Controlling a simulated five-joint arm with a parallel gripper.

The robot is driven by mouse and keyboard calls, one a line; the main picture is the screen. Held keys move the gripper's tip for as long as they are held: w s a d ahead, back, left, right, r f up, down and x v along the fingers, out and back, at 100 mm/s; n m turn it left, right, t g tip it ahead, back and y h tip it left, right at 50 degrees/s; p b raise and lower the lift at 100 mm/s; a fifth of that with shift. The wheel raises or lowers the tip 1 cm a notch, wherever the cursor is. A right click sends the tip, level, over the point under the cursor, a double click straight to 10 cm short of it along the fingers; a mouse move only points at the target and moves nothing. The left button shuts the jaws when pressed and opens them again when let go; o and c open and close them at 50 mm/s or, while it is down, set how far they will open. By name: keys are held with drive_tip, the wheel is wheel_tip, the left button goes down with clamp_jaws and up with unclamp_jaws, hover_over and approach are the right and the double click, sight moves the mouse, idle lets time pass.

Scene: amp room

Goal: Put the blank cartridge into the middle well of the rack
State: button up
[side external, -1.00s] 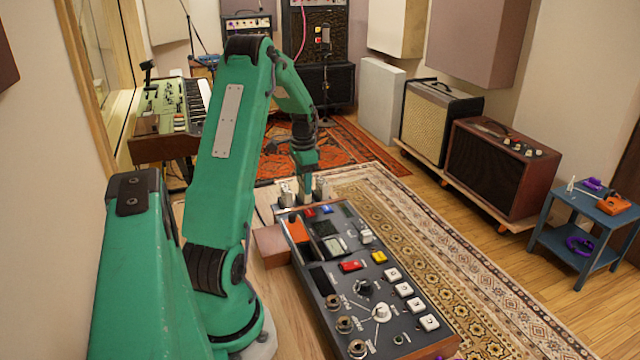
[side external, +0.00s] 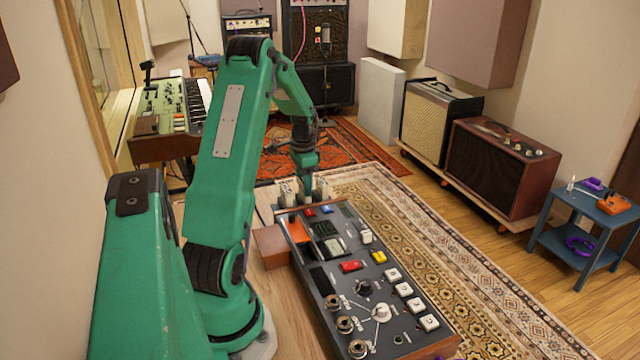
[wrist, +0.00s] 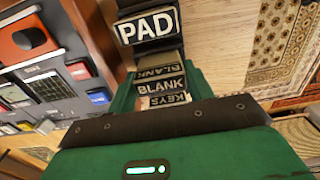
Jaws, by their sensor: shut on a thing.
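The blank cartridge (wrist: 162,86) is between my green fingers in the wrist view, its BLANK label showing. My gripper (side external: 306,184) is shut on it, pointing down over the rack (side external: 281,207) at the console's far end. The PAD cartridge (wrist: 147,29) is on one side of it and the KEYS cartridge (wrist: 168,100) is on the other. In the side view, pale cartridges stand left (side external: 287,191) and right (side external: 322,188) of my gripper. The held cartridge lines up between them, over the middle well. Its lower end and the well's opening are hidden, so I cannot tell its depth.
The grey control console (side external: 350,255), with buttons, knobs and sockets, runs from the rack toward the camera. A brown wooden block (side external: 270,244) adjoins its left side. A patterned rug (side external: 440,255) lies to the right. Space above the rack looks clear.

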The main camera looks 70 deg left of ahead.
drive_tip(key=shift+f, duration=0.5)
idle(0.8)
drive_tip(key=o, duration=1.5)
drive_tip(key=shift+c, duration=0.2)
drive_tip(key=shift+r, duration=0.2)
drive_tip(key=shift+r, duration=3.3)
